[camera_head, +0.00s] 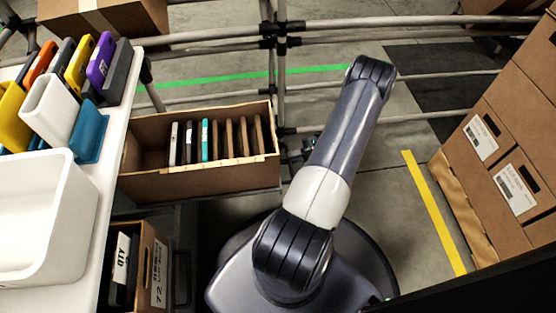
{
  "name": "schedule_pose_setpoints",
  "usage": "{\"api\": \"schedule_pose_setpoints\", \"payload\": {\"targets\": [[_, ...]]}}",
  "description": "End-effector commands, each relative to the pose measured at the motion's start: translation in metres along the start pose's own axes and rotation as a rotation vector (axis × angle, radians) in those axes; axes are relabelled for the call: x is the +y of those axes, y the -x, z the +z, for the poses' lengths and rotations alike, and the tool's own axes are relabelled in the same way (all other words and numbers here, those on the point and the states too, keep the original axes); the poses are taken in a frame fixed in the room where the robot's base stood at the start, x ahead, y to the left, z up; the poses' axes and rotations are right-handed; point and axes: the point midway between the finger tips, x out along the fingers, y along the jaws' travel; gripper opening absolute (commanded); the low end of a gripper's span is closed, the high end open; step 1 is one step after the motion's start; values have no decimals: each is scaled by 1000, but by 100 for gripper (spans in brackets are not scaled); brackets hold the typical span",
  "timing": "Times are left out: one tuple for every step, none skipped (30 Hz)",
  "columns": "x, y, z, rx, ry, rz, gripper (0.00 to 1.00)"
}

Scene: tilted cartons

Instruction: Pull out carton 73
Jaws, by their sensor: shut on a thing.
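An open brown carton (205,182) stands tilted on the rack in the middle left, with a row of upright thin items inside. No number shows on its visible sides, so I cannot read whether it is 73. Its right end sticks out well past the lower carton (158,240), whose label reads 72. My arm rises from my base and folds at the top. A small dark part of my gripper (296,152) shows at the open carton's right end, shut on that end. The fingertips are mostly hidden behind my arm and the carton edge.
A white table (112,165) on the left holds a white bin (45,215) and several coloured binders. Rack pipes (282,70) stand behind the carton. Stacked boxes (500,150) stand at the right. The floor with a yellow line (433,212) is clear between.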

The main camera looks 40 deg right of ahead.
Motion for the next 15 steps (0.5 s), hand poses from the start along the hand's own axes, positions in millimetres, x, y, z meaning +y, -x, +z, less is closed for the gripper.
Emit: {"api": "schedule_pose_setpoints", "payload": {"targets": [[-2,2,0,1,-1,-2,0],[-2,3,0,1,0,-2,0],[-2,3,0,1,0,-2,0],[-2,4,0,1,0,-2,0],[-2,4,0,1,0,-3,0],[-2,4,0,1,0,-2,0],[-2,4,0,1,0,-2,0],[-2,4,0,1,0,-2,0],[-2,4,0,1,0,-2,0],[-2,4,0,1,0,-2,0],[-2,4,0,1,0,-2,0],[-2,4,0,1,0,-2,0],[-2,4,0,1,0,-2,0],[-2,4,0,0,0,-2,11],[-2,4,0,0,0,-2,15]]}}
